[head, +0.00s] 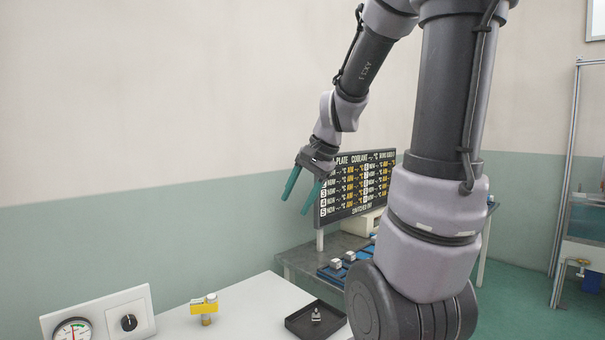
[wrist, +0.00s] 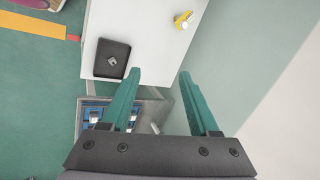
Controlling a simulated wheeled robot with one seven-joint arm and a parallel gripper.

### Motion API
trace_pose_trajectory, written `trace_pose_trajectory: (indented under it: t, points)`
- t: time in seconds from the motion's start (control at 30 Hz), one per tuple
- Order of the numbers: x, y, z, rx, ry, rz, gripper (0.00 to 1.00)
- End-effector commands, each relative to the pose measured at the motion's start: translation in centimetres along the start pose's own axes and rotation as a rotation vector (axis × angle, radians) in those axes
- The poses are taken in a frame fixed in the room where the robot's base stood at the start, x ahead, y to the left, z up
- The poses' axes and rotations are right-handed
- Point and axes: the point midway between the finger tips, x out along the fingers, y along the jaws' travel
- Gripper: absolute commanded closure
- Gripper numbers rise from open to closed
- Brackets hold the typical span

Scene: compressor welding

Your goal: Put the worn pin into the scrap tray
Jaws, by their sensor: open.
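A black tray (head: 297,323) lies on the white table, and it also shows in the wrist view (wrist: 105,72). A small grey metal piece (head: 316,316) sits inside this tray; it shows in the wrist view too (wrist: 112,61). I cannot tell whether the tray is the scrap tray or whether the piece is the worn pin. My gripper (head: 296,206), with teal fingers, is open and empty, high above the tables. In the wrist view its fingers (wrist: 160,72) are spread apart with nothing between them.
A yellow-topped fitting (head: 204,307) stands on the white table (head: 250,300), left of the tray. A panel with a gauge and knob (head: 100,318) is at lower left. A dark side table (head: 300,258) bears a blue rack (head: 330,273) with pale blocks. A display board (head: 357,187) stands behind.

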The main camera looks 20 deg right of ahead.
Motion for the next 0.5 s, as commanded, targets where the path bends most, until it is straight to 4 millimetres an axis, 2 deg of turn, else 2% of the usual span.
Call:
trace_pose_trajectory:
  t: [0.03,0.2,0.33,0.5]
  points:
    - [-1.9,-0.3,1.7,-0.091,0.028,-0.019,0.39]
    - [-6.5,0.4,6.1,-0.362,0.121,-0.044,0.39]
    - [-8.8,1.3,8.2,-0.508,0.186,-0.051,0.39]
    - [-10.1,2.0,9.5,-0.599,0.231,-0.052,0.39]
